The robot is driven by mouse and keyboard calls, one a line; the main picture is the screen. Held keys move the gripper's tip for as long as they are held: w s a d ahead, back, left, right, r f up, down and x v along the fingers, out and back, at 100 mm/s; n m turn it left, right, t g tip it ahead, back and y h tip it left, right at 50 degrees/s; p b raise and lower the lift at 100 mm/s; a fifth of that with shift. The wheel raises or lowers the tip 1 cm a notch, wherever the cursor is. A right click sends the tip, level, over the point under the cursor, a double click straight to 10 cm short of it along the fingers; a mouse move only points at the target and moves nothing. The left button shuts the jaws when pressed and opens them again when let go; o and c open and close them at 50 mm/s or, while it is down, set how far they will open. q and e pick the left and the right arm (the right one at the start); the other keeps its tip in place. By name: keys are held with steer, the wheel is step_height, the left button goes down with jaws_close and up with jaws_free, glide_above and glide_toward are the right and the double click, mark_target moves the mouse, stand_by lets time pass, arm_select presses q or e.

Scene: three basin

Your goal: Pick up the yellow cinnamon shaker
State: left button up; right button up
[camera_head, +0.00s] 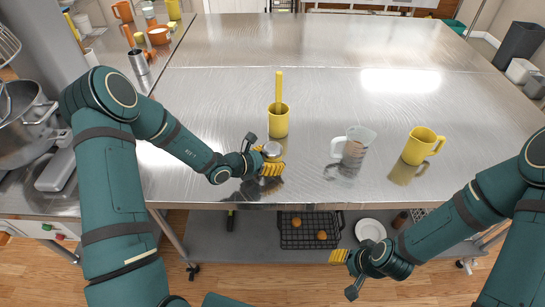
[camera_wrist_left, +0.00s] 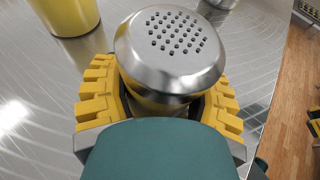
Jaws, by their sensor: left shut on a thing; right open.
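The cinnamon shaker (camera_head: 272,151) stands near the front edge of the steel table, its metal top showing above my left gripper. In the left wrist view the shaker (camera_wrist_left: 170,55) has a domed silver lid with many small holes; a little of its yellowish body shows below the lid. My left gripper (camera_head: 271,166) is shut around the shaker, with yellow ridged fingers on both sides in the left wrist view (camera_wrist_left: 160,105). Whether the shaker touches the table cannot be told. My right gripper (camera_head: 343,257) is open and empty, below the table's front edge at the right.
A yellow cup (camera_head: 278,122) with a yellow tool in it stands just behind the shaker. A clear measuring jug (camera_head: 355,146) and a yellow mug (camera_head: 421,147) stand to the right. The back of the table (camera_head: 300,50) is clear. A mixer (camera_head: 25,120) stands left.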

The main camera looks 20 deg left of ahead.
mark_target(273, 146)
arm_select(q)
step_height(273, 146, up, 10)
steer(key=shift+r+p, duration=0.1)
steer(key=shift+p, duration=0.4)
steer(key=o, duration=0.5)
steer(key=c, duration=0.5)
